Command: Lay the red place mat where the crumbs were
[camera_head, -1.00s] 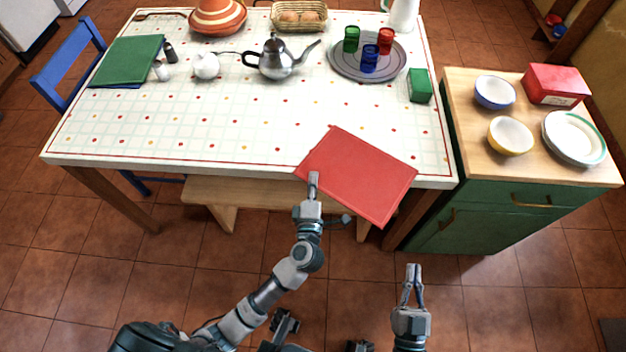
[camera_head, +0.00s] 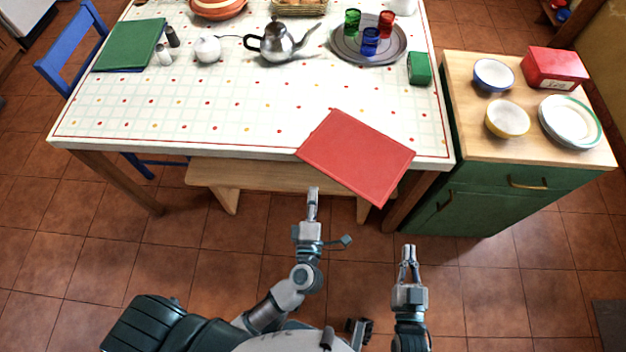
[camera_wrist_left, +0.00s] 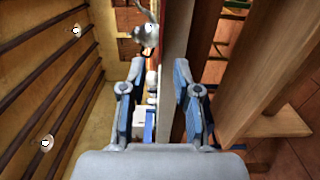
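The red place mat (camera_head: 357,156) lies at a slant over the front right edge of the patterned table (camera_head: 190,125); its near corner sticks out past the edge. My left gripper (camera_head: 313,190) is in front of the table edge, left of and apart from the mat. In the left wrist view its fingers (camera_wrist_left: 158,75) are spread with nothing held between them. My right gripper (camera_head: 409,248) is over the floor in front of the green cabinet, away from the mat; its fingers look close together. I cannot make out crumbs among the cloth's coloured dots.
A wooden bench (camera_head: 255,176) stands under the table's front. A teapot (camera_head: 277,43), a grey tray (camera_head: 345,52) with cups, a green box (camera_head: 419,68) and a green folded mat (camera_head: 130,45) are on the table. The front middle and left of the tabletop are clear.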

